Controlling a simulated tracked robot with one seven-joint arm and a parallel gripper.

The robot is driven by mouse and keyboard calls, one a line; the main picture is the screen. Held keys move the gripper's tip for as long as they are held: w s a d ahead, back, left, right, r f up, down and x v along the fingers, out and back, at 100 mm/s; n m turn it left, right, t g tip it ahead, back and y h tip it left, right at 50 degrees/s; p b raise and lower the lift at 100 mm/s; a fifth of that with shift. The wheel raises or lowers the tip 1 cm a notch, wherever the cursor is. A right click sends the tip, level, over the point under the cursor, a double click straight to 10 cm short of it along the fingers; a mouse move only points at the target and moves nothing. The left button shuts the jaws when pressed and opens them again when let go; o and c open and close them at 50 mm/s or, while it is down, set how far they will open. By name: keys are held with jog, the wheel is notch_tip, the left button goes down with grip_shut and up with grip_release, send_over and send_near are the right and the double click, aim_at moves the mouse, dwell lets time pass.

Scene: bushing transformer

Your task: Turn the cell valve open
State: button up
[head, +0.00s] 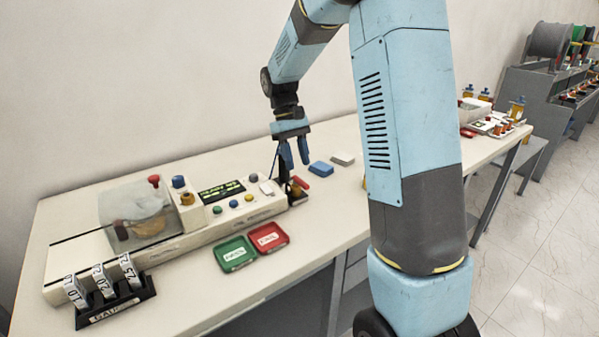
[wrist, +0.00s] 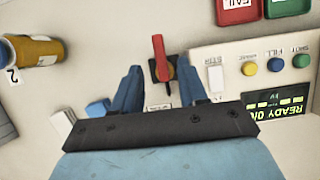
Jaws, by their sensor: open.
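The valve at the right end of the white tester has a red lever (wrist: 158,46) on a dark body. In the wrist view the lever points up the picture, away from my gripper's palm. In the head view the red lever (head: 300,182) shows small, beside the tester's end. My gripper (wrist: 159,68) is open and empty, with its two blue fingers on either side of the valve in the picture. I cannot tell whether the valve is open or closed.
The tester's panel has a white switch (wrist: 216,80), coloured buttons and a lit display (wrist: 275,106). A red tray (head: 268,238) and a green tray (head: 235,253) lie in front. A blue block (head: 321,169) and an amber bottle (wrist: 38,51) are nearby.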

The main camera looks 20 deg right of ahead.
jog(key=v, duration=0.8)
jog(key=shift+r, duration=0.3)
jog(key=shift+w, duration=0.1)
